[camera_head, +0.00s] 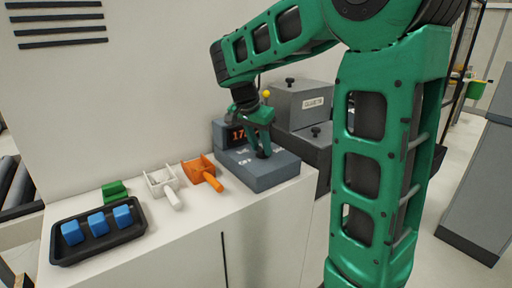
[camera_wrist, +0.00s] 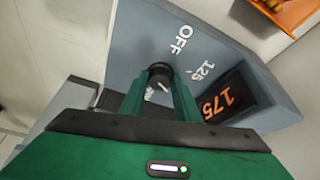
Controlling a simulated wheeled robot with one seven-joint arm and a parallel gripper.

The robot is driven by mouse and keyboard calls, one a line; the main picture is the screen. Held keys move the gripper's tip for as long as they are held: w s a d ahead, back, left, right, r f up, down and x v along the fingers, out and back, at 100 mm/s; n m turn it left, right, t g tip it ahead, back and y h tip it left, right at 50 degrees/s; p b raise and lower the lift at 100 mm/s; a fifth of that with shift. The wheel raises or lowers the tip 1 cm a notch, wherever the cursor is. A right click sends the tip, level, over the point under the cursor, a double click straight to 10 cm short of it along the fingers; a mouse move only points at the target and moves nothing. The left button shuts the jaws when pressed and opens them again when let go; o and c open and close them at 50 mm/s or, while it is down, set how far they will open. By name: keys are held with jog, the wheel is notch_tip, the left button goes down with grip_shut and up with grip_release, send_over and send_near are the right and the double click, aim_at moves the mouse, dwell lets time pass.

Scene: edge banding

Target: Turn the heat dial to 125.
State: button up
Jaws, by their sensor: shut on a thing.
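The heat dial (camera_wrist: 160,74) is a black round knob with a white pointer mark, on top of a grey-blue control box (camera_head: 262,175). My gripper (camera_head: 262,148) reaches down onto the box and its two green fingers are shut on the dial, one on each side. In the wrist view the labels OFF (camera_wrist: 185,40) and 125 (camera_wrist: 202,71) are printed on the box around the dial. A display (camera_wrist: 228,97) shows 175 in orange digits. The fingers partly cover the dial, so I cannot tell exactly which label the pointer faces.
A black tray (camera_head: 60,254) with blue blocks, a green block (camera_head: 115,190), a white scoop (camera_head: 163,183) and an orange scoop (camera_head: 204,171) are on the white counter left of the box. Grey machine housings (camera_head: 300,104) stand close behind the box.

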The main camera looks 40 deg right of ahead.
jog(key=shift+d, duration=0.1)
jog(key=n, duration=0.2)
jog(key=n+t, duration=0.1)
jog(key=n, duration=0.1)
jog(key=n+t+y, duration=0.1)
jog(key=shift+s+d+r+n, duration=0.15)
jog(key=shift+d+n, duration=0.1)
jog(key=shift+n, duration=0.15)
jog(key=n+y, duration=0.1)
jog(key=n, duration=0.1)
jog(key=n+t+y, duration=0.1)
jog(key=n, duration=0.2)
jog(key=shift+d, duration=0.15)
jog(key=shift+n, duration=0.4)
jog(key=o, duration=1)
jog(key=shift+o, duration=0.2)
jog(key=shift+s, duration=0.1)
